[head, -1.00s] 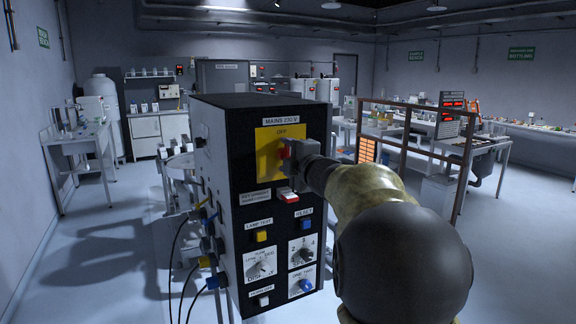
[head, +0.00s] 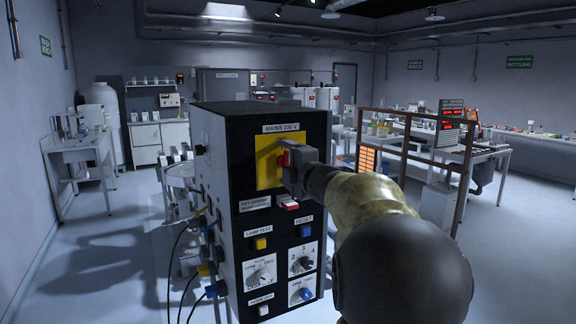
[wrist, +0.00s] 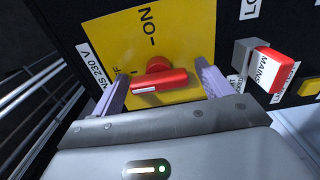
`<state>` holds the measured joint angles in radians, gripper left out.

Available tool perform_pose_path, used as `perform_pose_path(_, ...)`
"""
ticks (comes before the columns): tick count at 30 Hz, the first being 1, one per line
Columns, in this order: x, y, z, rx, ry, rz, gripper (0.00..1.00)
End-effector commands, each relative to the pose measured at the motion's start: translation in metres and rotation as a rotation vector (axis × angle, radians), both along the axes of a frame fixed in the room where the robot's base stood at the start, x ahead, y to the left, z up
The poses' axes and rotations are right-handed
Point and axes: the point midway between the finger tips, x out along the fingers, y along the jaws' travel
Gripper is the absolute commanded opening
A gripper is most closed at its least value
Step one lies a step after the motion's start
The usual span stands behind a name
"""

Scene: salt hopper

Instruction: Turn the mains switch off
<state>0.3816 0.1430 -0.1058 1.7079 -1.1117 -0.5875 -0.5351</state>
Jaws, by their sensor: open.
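The mains switch has a red bar handle (wrist: 160,82) on a yellow plate (wrist: 185,25) marked ON, with a partly hidden word ending in FF. A white line shows on the bar's left half in the wrist view, the side nearer FF. My gripper (wrist: 158,82) is open, with one finger on each side of the handle; contact with it cannot be told. In the head view the yellow plate (head: 267,170) is high on the black cabinet under a MAINS 230 V label, and my gripper (head: 291,166) covers much of the handle.
A red and white block labelled MAINS (wrist: 268,68) sits beside the plate. Below it on the cabinet (head: 238,250) are a yellow button (head: 260,243), a blue button (head: 306,231) and dials. Cables hang at its left side. A brown frame (head: 406,150) stands to the right.

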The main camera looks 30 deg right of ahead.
Motion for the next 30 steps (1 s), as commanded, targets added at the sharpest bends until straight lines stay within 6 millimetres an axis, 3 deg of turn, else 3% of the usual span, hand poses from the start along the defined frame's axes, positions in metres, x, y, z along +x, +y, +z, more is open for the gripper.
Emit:
perform_pose_path(8, -0.017, -0.002, 0.000, -0.001, -0.002, -0.003, 0.78)
perform_pose_path(30, -0.157, -0.005, 0.000, 0.000, -0.001, 0.000, 0.78)
